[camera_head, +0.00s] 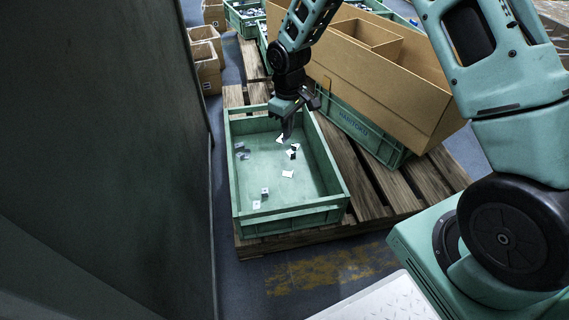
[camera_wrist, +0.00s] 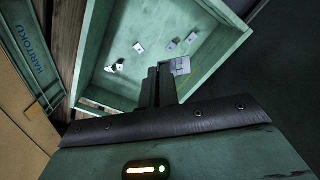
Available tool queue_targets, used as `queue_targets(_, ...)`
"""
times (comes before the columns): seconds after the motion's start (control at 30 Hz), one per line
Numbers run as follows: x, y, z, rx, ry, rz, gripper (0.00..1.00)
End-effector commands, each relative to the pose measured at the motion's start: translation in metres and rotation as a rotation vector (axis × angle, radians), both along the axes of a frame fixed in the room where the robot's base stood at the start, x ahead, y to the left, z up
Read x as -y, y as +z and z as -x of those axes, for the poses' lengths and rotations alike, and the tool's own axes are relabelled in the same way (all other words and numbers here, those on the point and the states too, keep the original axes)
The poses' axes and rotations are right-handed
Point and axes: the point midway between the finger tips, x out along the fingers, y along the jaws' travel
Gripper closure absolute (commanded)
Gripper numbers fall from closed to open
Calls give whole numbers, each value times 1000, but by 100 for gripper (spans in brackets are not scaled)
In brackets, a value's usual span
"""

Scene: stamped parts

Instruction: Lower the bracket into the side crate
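My gripper (camera_head: 286,135) is low inside the green side crate (camera_head: 239,188), above its floor toward the far end. In the wrist view its two dark fingers (camera_wrist: 158,82) are close together. A pale grey bracket (camera_wrist: 180,66) sticks out at the fingertips, to their right in the wrist view. It looks larger than the loose parts and appears gripped; the fingers hide part of it. In the head view a pale piece (camera_head: 280,139) shows at the left of the fingertips. The gap between it and the crate floor cannot be told.
Several small stamped parts lie on the crate floor, including a white one (camera_head: 288,174) and one near the front (camera_head: 265,191). The crate stands on a wooden pallet (camera_head: 362,190). A cardboard box (camera_head: 395,85) on another green crate (camera_head: 352,128) stands close on the right.

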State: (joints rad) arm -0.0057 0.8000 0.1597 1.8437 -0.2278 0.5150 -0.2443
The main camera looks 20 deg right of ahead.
Motion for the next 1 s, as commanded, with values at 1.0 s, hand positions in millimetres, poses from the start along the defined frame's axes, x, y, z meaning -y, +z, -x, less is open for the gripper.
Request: queue_targets(1.0, -57, -93, -48, 0, 425, 3, 100)
